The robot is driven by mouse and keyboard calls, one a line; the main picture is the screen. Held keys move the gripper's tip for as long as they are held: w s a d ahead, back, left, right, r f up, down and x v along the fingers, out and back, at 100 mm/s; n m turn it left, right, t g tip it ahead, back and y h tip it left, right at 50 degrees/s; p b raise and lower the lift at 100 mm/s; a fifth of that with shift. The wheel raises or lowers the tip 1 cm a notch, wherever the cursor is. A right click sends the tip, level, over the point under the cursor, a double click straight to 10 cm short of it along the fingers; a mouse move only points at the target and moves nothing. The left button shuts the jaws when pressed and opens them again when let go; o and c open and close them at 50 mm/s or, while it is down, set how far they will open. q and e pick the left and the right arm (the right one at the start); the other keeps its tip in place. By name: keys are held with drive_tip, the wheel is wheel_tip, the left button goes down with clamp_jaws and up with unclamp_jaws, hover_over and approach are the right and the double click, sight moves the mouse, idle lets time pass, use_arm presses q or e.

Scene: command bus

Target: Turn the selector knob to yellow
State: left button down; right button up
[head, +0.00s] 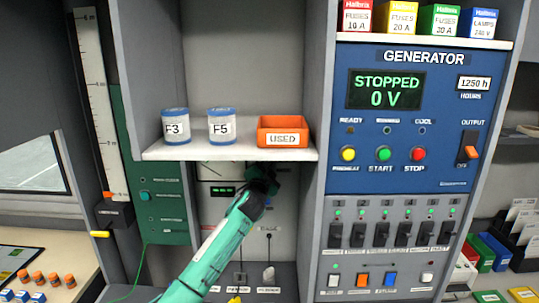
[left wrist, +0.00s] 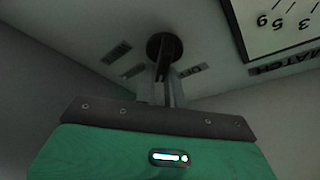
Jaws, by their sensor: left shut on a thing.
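A dark round knob (left wrist: 168,45) with a raised grip bar is on a pale panel in the left wrist view. Small dark labels sit around it, too dim to read surely. My left gripper (left wrist: 163,88) is shut on this knob, its two fingers on either side of the bar. In the head view my left gripper (head: 262,182) reaches into the recess below the shelf, against the grey panel, and hides the knob. I cannot tell from the labels which position the knob points to. My right gripper is not in view.
A shelf (head: 230,155) just above my gripper holds jars F3 (head: 175,127) and F5 (head: 221,127) and an orange USED bin (head: 282,132). The blue generator panel (head: 410,120) stands to the right. A dial (left wrist: 285,22) is close by the knob.

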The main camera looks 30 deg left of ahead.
use_arm(q)
drive_tip(key=shift+f+m+g+h+p, duration=0.2)
drive_tip(key=shift+m+g+h+p, duration=0.1)
drive_tip(key=shift+m+p, duration=0.75)
drive_tip(key=shift+f+m+g+h+p, duration=0.15)
drive_tip(key=shift+m+g+h+p, duration=0.15)
drive_tip(key=shift+m+p, duration=0.75)
drive_tip(key=shift+f+m+g+h+p, duration=0.2)
drive_tip(key=shift+m+g+h+p, duration=0.1)
drive_tip(key=shift+m+p, duration=0.75)
drive_tip(key=shift+m, duration=0.25)
drive_tip(key=c, duration=1.5)
unclamp_jaws()
drive_tip(key=shift+a+r, duration=0.2)
drive_tip(key=shift+w, duration=0.15)
